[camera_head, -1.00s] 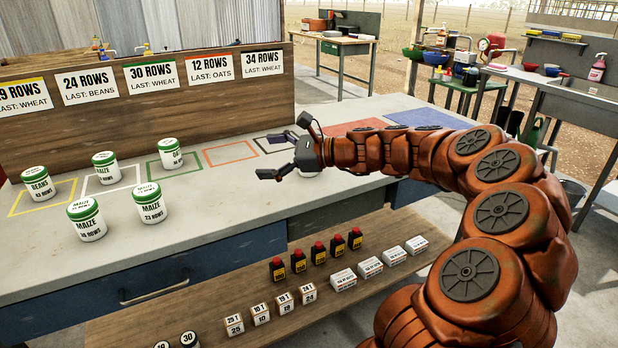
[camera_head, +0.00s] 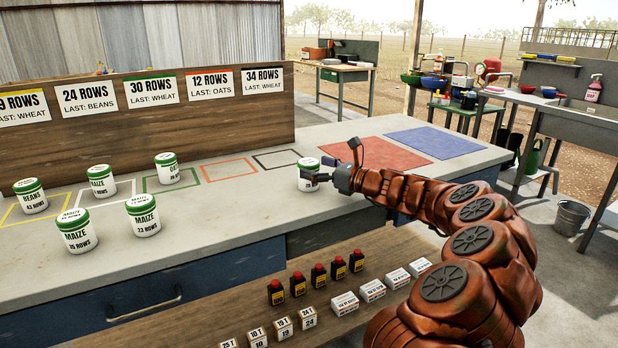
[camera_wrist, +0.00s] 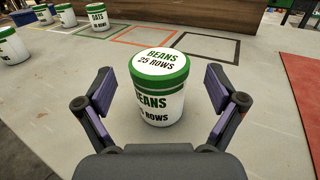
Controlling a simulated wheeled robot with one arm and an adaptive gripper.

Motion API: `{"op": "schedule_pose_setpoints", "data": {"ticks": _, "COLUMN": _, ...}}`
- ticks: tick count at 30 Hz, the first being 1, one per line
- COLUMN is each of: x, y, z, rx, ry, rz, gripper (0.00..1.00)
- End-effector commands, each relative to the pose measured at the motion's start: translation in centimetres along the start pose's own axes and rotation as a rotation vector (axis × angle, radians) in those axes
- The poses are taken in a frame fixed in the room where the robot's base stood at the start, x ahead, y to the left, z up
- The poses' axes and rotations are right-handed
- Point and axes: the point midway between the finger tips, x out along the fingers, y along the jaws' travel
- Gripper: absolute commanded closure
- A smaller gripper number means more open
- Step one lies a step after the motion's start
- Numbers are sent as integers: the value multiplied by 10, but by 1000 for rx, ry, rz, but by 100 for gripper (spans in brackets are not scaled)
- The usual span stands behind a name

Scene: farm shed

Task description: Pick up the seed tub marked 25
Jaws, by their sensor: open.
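The seed tub marked 25 (camera_wrist: 160,100) is white with a green rim, and its lid reads BEANS 25 ROWS. It stands upright on the grey bench in the wrist view. In the head view the same tub (camera_head: 309,174) is partly hidden behind my gripper (camera_head: 325,172). In the wrist view my gripper (camera_wrist: 163,98) is open, with one purple-padded finger on each side of the tub. Visible gaps separate both fingers from the tub.
Several other tubs, such as a maize tub (camera_head: 143,215), stand at the left of the bench (camera_head: 230,212). Coloured outlines and a red mat (camera_head: 375,158) mark the top. A lower shelf (camera_head: 395,245) holds bottles, boxes and numbered blocks. A wooden board (camera_head: 150,118) rises behind.

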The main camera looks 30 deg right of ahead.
Motion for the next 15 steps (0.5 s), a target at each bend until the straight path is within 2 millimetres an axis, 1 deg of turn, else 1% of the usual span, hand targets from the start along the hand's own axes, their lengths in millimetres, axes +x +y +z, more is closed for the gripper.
{"op": "schedule_pose_setpoints", "data": {"ticks": 1, "x": 8, "y": 0, "z": -2, "rx": -1, "ry": 1, "rz": 1, "gripper": 6}}
{"op": "schedule_pose_setpoints", "data": {"ticks": 6, "x": 22, "y": 0, "z": -1, "rx": 0, "ry": -1, "rz": 0, "gripper": 6}}
{"op": "schedule_pose_setpoints", "data": {"ticks": 14, "x": 24, "y": 0, "z": 0, "rx": 0, "ry": -2, "rz": 1, "gripper": 6}}
{"op": "schedule_pose_setpoints", "data": {"ticks": 15, "x": 24, "y": 0, "z": 0, "rx": 0, "ry": -2, "rz": 1, "gripper": 8}}
